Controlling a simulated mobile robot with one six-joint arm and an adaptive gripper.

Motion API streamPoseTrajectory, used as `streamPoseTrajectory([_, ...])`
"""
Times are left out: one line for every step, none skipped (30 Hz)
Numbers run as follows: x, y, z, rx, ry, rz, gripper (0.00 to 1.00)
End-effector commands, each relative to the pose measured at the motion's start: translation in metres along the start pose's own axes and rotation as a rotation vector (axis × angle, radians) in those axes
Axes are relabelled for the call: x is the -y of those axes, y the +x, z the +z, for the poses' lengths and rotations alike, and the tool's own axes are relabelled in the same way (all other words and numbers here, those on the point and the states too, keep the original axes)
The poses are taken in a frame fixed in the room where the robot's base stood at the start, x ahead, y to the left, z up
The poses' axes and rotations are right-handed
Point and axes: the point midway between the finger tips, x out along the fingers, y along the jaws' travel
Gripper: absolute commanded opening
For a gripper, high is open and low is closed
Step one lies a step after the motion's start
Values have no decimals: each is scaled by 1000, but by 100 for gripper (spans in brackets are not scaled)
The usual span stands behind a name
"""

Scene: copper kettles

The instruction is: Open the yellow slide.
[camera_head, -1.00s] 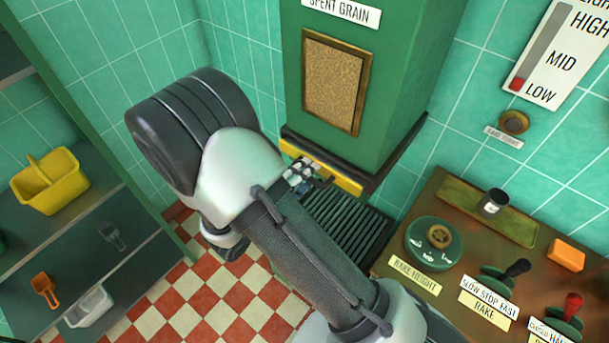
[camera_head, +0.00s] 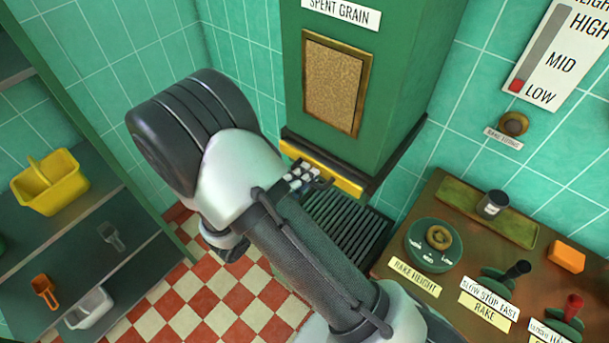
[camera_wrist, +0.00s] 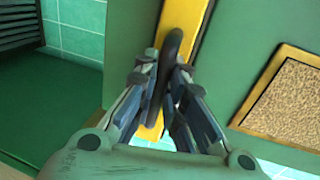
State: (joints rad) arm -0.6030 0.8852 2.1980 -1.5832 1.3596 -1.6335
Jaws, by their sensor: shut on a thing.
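The yellow slide (camera_head: 346,183) is a flat bar at the bottom of the green spent grain chute (camera_head: 395,100). In the wrist view the slide (camera_wrist: 197,28) runs up the middle as a yellow strip with a dark handle (camera_wrist: 172,45) on it. My gripper (camera_wrist: 163,80) is shut on this handle, one finger on each side. In the head view my gripper (camera_head: 306,174) is at the slide's front face, and my arm hides part of it. The slide appears to sit in under the chute.
A dark slatted grate (camera_head: 345,225) lies below the chute. To the right is a brown control desk (camera_head: 450,285) with a rake height dial (camera_head: 415,258), levers, a dark cup (camera_head: 494,203) and an orange block (camera_head: 566,256). Shelves at left hold a yellow basket (camera_head: 62,193) and scoops.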

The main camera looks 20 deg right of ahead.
Motion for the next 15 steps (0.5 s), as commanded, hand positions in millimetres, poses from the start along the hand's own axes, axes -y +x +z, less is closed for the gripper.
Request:
streamPoseTrajectory([0, 0, 0, 0, 0, 0, 0])
streamPoseTrajectory([0, 0, 0, 0, 0, 0, 0])
streamPoseTrajectory([0, 0, 0, 0, 0, 0, 0])
streamPoseTrajectory([0, 0, 0, 0, 0, 0, 0])
streamPoseTrajectory([0, 0, 0, 0, 0, 0, 0])
streamPoseTrajectory([0, 0, 0, 0, 0, 0, 0])
streamPoseTrajectory([0, -1, 0, 1, 0, 0, 0])
streamPoseTrajectory([0, -3, 1, 2, -1, 0, 0])
streamPoseTrajectory([-1, -8, 1, 4, -1, 0, 0])
streamPoseTrajectory([-1, -13, 2, 4, -2, 1, 0])
streamPoseTrajectory([-2, -19, 2, 5, -3, 1, 0])
streamPoseTrajectory([-4, -28, 2, 6, -4, 1, 0])
streamPoseTrajectory([-5, -35, 2, 8, -4, 1, 0])
streamPoseTrajectory([-6, -43, 2, 8, -4, 1, 0])
streamPoseTrajectory([-8, -53, 2, 8, -4, 1, 0])
